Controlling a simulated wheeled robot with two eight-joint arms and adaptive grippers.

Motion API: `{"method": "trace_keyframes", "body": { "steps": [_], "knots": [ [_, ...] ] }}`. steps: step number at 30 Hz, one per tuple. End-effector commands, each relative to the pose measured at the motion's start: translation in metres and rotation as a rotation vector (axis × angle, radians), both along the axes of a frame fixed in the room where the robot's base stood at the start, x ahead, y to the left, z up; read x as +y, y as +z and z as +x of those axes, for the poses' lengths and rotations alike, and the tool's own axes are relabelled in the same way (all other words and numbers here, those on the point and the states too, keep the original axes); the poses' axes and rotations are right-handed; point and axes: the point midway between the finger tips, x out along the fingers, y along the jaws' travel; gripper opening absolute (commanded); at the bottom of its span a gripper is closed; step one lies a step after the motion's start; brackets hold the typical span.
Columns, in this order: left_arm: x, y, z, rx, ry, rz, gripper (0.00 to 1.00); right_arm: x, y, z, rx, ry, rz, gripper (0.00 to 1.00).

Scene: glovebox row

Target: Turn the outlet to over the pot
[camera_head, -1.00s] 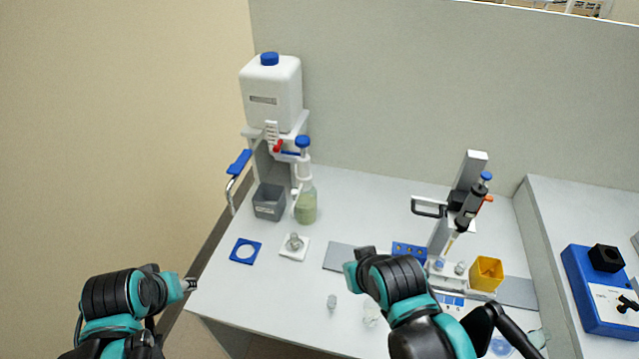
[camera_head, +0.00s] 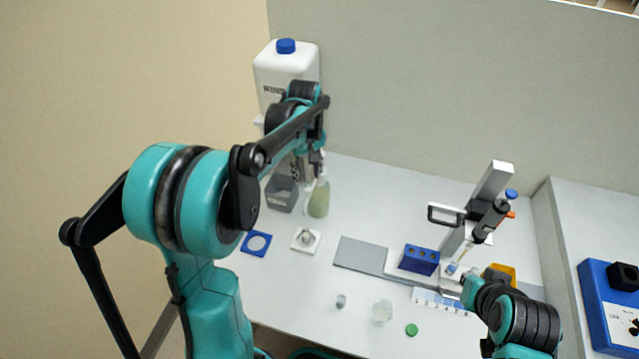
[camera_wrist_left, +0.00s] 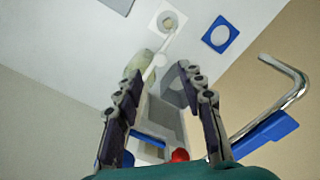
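The grey square pot (camera_head: 281,194) stands on the bench below the white tank. In the left wrist view the pot (camera_wrist_left: 174,88) is partly covered by a finger. The outlet (camera_wrist_left: 158,61), a thin white spout, lies beside the green-tinted bottle (camera_wrist_left: 138,63) and points away from the pot's side; in the head view my arm hides most of it. The bottle also shows in the head view (camera_head: 319,199). My left gripper (camera_head: 311,174) is open and empty above the pot and bottle, its fingers (camera_wrist_left: 158,82) either side of the outlet.
The white tank (camera_head: 286,68) stands behind my left arm. A blue lever (camera_wrist_left: 266,134) with a bent metal tube and a red tap (camera_wrist_left: 180,155) are close to the left fingers. A blue ring plate (camera_head: 257,243) and a white plate (camera_head: 306,240) lie in front.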

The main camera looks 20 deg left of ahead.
Motion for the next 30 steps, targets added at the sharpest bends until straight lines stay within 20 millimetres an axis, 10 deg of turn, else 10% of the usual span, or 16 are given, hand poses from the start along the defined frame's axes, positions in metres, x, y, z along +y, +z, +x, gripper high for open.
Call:
{"method": "trace_keyframes", "body": {
  "steps": [9, 21, 26, 30],
  "knots": [
    [0.000, -0.051, 0.000, -0.001, -0.002, 0.000, 0.39, 0.000, -0.015, 0.000, 0.000, 0.000, 0.000, 0.00],
    [0.000, -0.059, 0.000, -0.001, -0.003, 0.000, 0.39, 0.000, -0.016, 0.000, 0.000, 0.000, 0.000, 0.00],
    [0.000, -0.059, 0.000, -0.002, -0.003, 0.001, 0.00, 0.000, -0.016, 0.000, 0.000, 0.000, 0.000, 0.00],
    [0.000, -0.059, 0.000, -0.002, -0.003, 0.001, 0.00, 0.000, -0.016, 0.000, 0.000, 0.000, 0.000, 0.00]
  ]
}}
